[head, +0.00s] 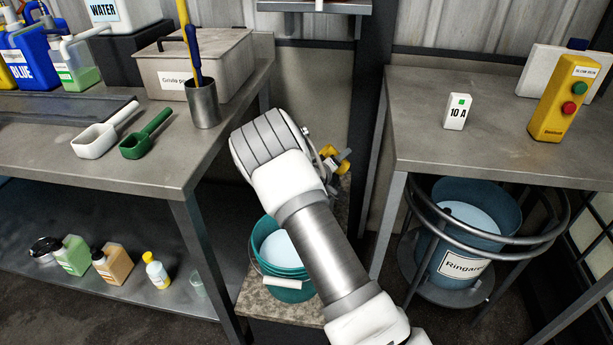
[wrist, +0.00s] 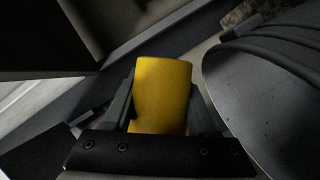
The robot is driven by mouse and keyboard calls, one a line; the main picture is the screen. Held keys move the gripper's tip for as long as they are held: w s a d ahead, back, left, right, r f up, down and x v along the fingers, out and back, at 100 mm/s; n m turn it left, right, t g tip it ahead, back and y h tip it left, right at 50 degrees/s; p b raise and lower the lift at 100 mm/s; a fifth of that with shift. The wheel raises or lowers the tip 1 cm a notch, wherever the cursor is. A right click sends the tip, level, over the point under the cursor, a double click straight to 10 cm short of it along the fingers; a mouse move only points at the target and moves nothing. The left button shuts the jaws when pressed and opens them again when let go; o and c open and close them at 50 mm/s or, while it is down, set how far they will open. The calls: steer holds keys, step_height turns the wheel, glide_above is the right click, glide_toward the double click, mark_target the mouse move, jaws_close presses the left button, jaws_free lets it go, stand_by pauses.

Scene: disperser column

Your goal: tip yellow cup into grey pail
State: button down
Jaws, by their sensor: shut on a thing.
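The yellow cup (wrist: 162,92) is held between the two dark fingers of my gripper (wrist: 164,108) in the wrist view. In the head view my gripper (head: 338,160) is mostly hidden behind my arm, and only small yellow patches show there. I cannot tell the cup's tilt or what is in it. No plainly grey pail shows. A teal pail (head: 268,243) with pale contents stands on a stone-like slab, partly hidden by my arm. The gripper is above and slightly right of this pail in the picture.
A metal bench on the left holds a box (head: 194,68), a metal beaker (head: 202,103) and two scoops. The right bench holds a yellow control box (head: 563,100); a blue tub (head: 462,240) stands below it in a ringed frame. The gap between benches is narrow.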

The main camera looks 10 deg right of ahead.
mark_target(326, 153)
steer(key=shift+f+n+h, duration=0.3)
steer(key=shift+n+h, duration=0.1)
steer(key=shift+n, duration=0.5)
stand_by(0.6)
steer(key=shift+r+n+t+h+p, duration=0.3)
steer(key=shift+r+n+h+p, duration=0.1)
steer(key=shift+r+n+p, duration=0.25)
stand_by(0.4)
steer(key=shift+w+a+f+n+h+b, duration=0.15)
steer(key=shift+a+f+n+b, duration=0.1)
steer(key=shift+a+n, duration=0.15)
steer(key=shift+w+a+f+n+h+b, duration=0.15)
steer(key=shift+a+f+n, duration=0.1)
steer(key=shift+a, duration=0.15)
stand_by(0.3)
steer(key=shift+a+f+n+t+b, duration=0.25)
steer(key=shift+n+b, duration=0.2)
steer(key=shift+n, duration=0.45)
steer(key=shift+w+a+r+n+t+h, duration=0.2)
steer(key=shift+r+n+t+h, duration=0.2)
steer(key=shift+n, duration=0.3)
stand_by(0.7)
steer(key=shift+w+a+r+n+t+h+b, duration=0.15)
steer(key=shift+a+r+n+t+b, duration=0.2)
steer(key=shift+n, duration=0.5)
steer(key=shift+w+a+r+n+t+h+b, duration=0.15)
steer(key=shift+a+r+n+t+b, duration=0.15)
steer(key=shift+n, duration=0.55)
stand_by(0.3)
